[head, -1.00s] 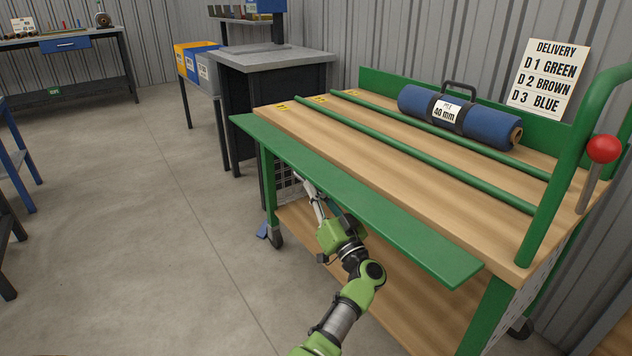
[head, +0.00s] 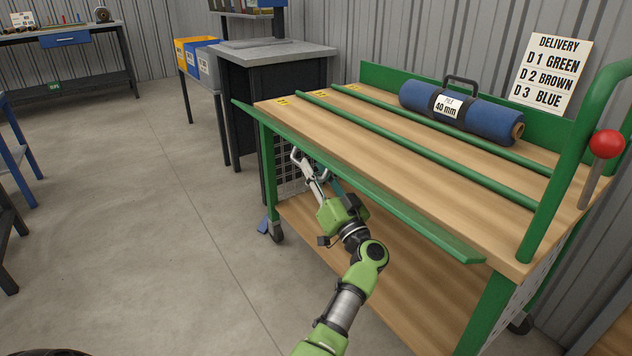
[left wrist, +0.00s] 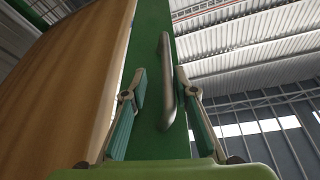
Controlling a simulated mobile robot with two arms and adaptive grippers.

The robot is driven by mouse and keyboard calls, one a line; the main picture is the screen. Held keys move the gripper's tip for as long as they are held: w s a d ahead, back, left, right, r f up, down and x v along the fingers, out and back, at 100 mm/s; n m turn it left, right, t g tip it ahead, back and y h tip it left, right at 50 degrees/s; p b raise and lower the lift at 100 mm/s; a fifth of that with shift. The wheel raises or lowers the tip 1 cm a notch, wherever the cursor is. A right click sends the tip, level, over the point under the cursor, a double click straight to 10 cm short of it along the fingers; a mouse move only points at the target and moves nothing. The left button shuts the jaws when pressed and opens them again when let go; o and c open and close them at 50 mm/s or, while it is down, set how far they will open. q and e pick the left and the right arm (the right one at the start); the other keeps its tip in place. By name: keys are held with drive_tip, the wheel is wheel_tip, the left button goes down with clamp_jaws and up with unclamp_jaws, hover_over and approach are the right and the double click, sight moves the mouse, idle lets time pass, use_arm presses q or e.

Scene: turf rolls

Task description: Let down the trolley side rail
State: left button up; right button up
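The trolley side rail (head: 355,185) is the long green panel along the near edge of the trolley's wooden top. It slants outward and shows narrow, almost edge-on, in the head view. My left gripper (head: 305,172) is just below it, near its far half. In the left wrist view the camera looks up at the green panel (left wrist: 152,30) with its grey bar handle (left wrist: 167,80). The fingers of my left gripper (left wrist: 163,100) stand apart on either side of the handle, with gaps showing. My right gripper is not in view.
A blue roll (head: 460,112) lies on the trolley top (head: 420,165) beyond two green bars. A green end frame with a red knob (head: 606,144) rises at the right. A dark cabinet (head: 275,65) stands beyond the far end. The floor (head: 150,200) at left is clear.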

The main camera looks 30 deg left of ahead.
sight(316, 153)
use_arm(q)
wheel_tip(316, 153, up, 6)
drive_tip(key=shift+r, duration=0.25)
